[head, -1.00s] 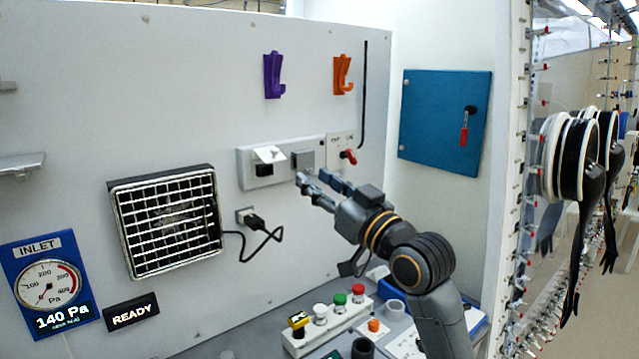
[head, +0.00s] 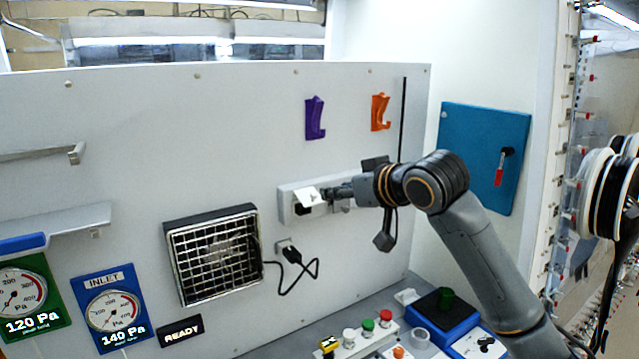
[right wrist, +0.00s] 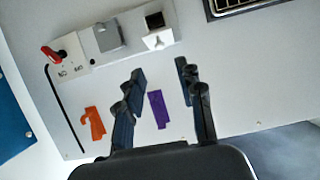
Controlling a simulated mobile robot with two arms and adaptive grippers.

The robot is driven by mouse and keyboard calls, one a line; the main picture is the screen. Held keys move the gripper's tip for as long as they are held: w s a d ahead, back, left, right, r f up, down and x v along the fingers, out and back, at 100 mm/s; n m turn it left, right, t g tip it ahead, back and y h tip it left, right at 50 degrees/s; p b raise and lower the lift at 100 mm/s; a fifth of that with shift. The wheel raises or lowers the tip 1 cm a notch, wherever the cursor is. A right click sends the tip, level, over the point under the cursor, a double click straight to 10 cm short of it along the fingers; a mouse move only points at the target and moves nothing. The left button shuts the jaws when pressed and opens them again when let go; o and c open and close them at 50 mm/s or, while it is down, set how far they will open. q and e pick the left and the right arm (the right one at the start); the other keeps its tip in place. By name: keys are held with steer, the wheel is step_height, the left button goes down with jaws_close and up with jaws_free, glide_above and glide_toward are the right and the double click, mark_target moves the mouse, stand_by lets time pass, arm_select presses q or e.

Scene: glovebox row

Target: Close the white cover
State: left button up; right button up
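The white cover (head: 309,195) is a small flap on the wall-mounted socket box. It stands tilted open, with a dark socket (head: 302,209) showing under it. In the right wrist view the cover (right wrist: 157,41) sits beside the dark square socket (right wrist: 154,19). My right gripper (head: 332,193) is just right of the cover in the head view; whether it touches the cover I cannot tell. In the right wrist view its fingers (right wrist: 160,74) are spread apart with nothing between them. My left gripper is not in view.
A closed grey cover (right wrist: 108,38) and a red-handled switch (right wrist: 54,54) are beside the white cover. Purple (head: 315,118) and orange (head: 380,112) hooks are above the box. A black plug with a cord (head: 293,256) and a vent grille (head: 212,253) are below left.

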mark_target(314, 193)
steer(key=p+x, duration=0.3)
steer(key=x, duration=0.5)
steer(key=shift+w+a, duration=0.2)
jaws_close()
